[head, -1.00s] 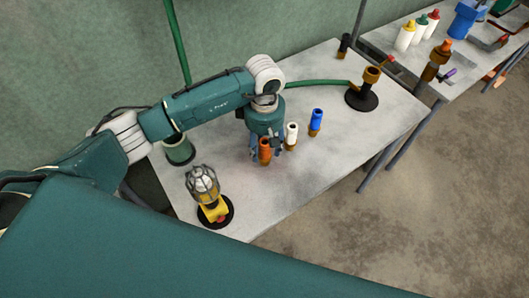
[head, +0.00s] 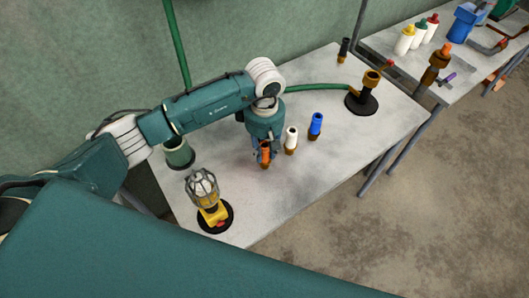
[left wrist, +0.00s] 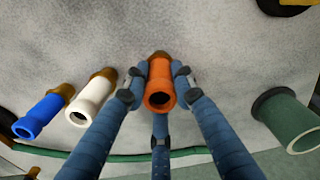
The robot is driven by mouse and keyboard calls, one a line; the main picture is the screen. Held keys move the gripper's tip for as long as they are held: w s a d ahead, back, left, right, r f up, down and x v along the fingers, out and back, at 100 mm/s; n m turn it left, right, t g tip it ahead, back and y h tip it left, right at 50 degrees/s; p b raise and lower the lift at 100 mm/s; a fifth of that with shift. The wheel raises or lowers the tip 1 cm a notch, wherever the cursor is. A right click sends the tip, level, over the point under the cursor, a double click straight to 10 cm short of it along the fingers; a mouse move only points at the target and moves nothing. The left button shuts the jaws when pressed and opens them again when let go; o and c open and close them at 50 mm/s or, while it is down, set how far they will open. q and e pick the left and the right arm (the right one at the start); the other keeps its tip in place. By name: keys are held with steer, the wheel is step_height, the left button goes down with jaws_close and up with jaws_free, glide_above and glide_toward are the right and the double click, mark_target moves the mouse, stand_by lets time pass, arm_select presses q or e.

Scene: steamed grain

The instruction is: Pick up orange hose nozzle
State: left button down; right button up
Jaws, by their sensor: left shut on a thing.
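The orange hose nozzle (head: 265,149) stands upright on the grey table, its brown base down. In the left wrist view the orange nozzle (left wrist: 159,91) sits between my fingers. My left gripper (head: 262,146) is over it from above, shut on it; the wrist view shows the blue fingers (left wrist: 159,85) against its sides. Whether its base touches the table is hard to tell. A white nozzle (head: 291,137) and a blue nozzle (head: 316,121) stand to its right, free of the gripper. My right gripper is not in view.
A caged lamp on a yellow stand (head: 205,195) is at the front left. A green cylinder (head: 179,155) stands behind it. A black-based brass fitting with a green hose (head: 362,95) is at the right back. A second table (head: 462,78) holds bottles.

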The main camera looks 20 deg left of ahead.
arm_select(q)
step_height(320, 180, up, 19)
steer(key=b, duration=0.4)
steer(key=shift+r, duration=0.2)
stand_by(0.6)
